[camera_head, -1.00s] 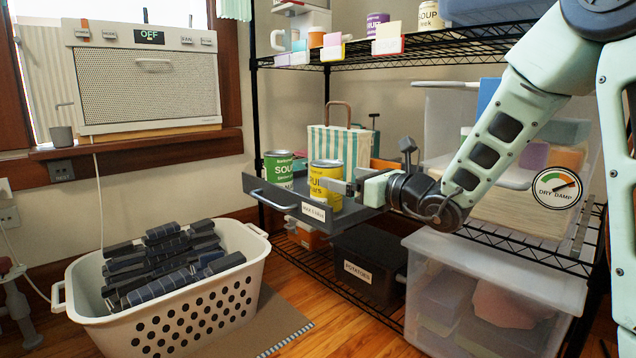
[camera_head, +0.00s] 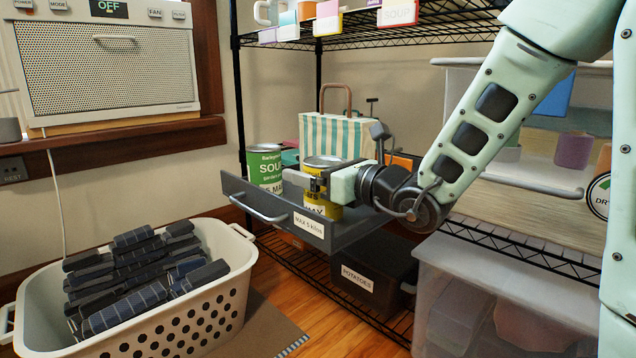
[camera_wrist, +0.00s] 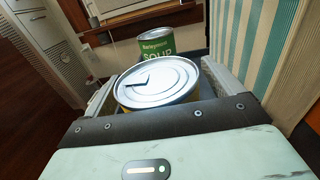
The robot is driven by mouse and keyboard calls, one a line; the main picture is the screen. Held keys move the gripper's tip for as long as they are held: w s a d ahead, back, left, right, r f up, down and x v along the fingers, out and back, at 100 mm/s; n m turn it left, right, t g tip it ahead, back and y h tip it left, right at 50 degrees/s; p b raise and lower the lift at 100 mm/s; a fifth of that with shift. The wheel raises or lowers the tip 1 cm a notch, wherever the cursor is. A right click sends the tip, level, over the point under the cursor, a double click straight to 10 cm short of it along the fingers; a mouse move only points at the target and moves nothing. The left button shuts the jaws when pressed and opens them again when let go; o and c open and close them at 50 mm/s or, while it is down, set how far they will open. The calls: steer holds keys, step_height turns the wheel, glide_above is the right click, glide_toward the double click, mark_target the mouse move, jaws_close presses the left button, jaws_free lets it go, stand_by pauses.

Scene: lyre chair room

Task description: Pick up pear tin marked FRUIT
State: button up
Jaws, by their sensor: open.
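The yellow pear tin (camera_head: 322,161) stands upright in the pulled-out grey drawer (camera_head: 275,207), its label mostly hidden by my gripper. My gripper (camera_head: 319,183) is open, with its jaws at the tin's upper body. In the wrist view, the tin's silver pull-tab lid (camera_wrist: 157,82) lies between the two fingers of my gripper (camera_wrist: 160,95), one on each side. Whether the fingers touch the tin is unclear. A green soup tin (camera_head: 265,170) stands behind and left of it in the drawer, and it also shows in the wrist view (camera_wrist: 156,43).
A striped bag (camera_head: 325,137) stands close behind the drawer. A wire shelf (camera_head: 400,37) with mugs and tins is above. A black potatoes box (camera_head: 372,270) sits below. A white laundry basket (camera_head: 200,318) stands on the floor at left.

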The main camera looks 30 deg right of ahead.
steer(key=shift+w, duration=0.1)
steer(key=shift+a+r, duration=0.1)
steer(key=c, duration=1.4)
